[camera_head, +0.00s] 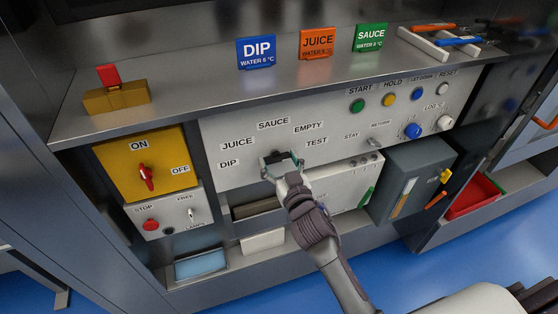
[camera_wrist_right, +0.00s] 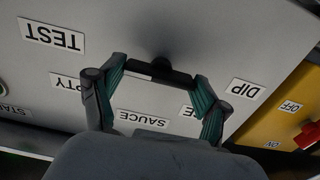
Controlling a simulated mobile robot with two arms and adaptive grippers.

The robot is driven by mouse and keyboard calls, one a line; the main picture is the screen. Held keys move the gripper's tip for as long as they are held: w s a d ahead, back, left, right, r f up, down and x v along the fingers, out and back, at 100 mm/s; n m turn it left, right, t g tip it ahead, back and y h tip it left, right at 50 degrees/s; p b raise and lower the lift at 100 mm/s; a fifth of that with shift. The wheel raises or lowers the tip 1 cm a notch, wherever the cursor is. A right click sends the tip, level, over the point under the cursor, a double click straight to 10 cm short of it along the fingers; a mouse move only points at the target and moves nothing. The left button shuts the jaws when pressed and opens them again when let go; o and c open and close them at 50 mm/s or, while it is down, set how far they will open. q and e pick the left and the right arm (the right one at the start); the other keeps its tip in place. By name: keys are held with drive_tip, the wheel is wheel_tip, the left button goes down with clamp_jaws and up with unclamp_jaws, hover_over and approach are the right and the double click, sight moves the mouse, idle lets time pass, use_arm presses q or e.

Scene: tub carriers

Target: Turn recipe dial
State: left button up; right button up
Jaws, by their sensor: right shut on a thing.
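The recipe dial (camera_head: 272,159) is a black knob on the pale control panel (camera_head: 222,136), with the labels DIP, JUICE, SAUCE, EMPTY and TEST in an arc around it. My right gripper (camera_head: 282,163) is shut on the dial, its green-padded fingers at either end of the black bar. In the right wrist view the dial (camera_wrist_right: 158,70) sits between the fingertips, and the labels appear upside down. The gripper partly hides the dial, so I cannot tell which label it points to. My left gripper is not in view.
A yellow panel (camera_head: 116,158) with a red ON/OFF switch (camera_head: 146,177) is to the left. START, HOLD and other buttons (camera_head: 388,99) are to the right. A shelf (camera_head: 200,94) overhangs above, holding DIP (camera_head: 256,52), JUICE (camera_head: 317,43) and SAUCE (camera_head: 370,37) cards. A grey box (camera_head: 412,170) protrudes at right.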

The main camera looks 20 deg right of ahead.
drive_tip(key=shift+n, duration=0.3)
drive_tip(key=shift+n+p, duration=0.3)
drive_tip(key=shift+n, duration=0.9)
drive_tip(key=n, duration=0.3)
drive_tip(key=shift+a+n, duration=0.1)
drive_tip(key=shift+n, duration=0.3)
drive_tip(key=n, duration=0.7)
drive_tip(key=shift+f+p, duration=0.1)
drive_tip(key=shift+p, duration=0.3)
drive_tip(key=n, duration=0.6)
drive_tip(key=shift+n+p, duration=0.3)
drive_tip(key=n, duration=0.4)
drive_tip(key=shift+f+p, duration=0.1)
drive_tip(key=shift+p, duration=0.3)
drive_tip(key=shift+f+n, duration=0.1)
drive_tip(key=shift+n, duration=1.1)
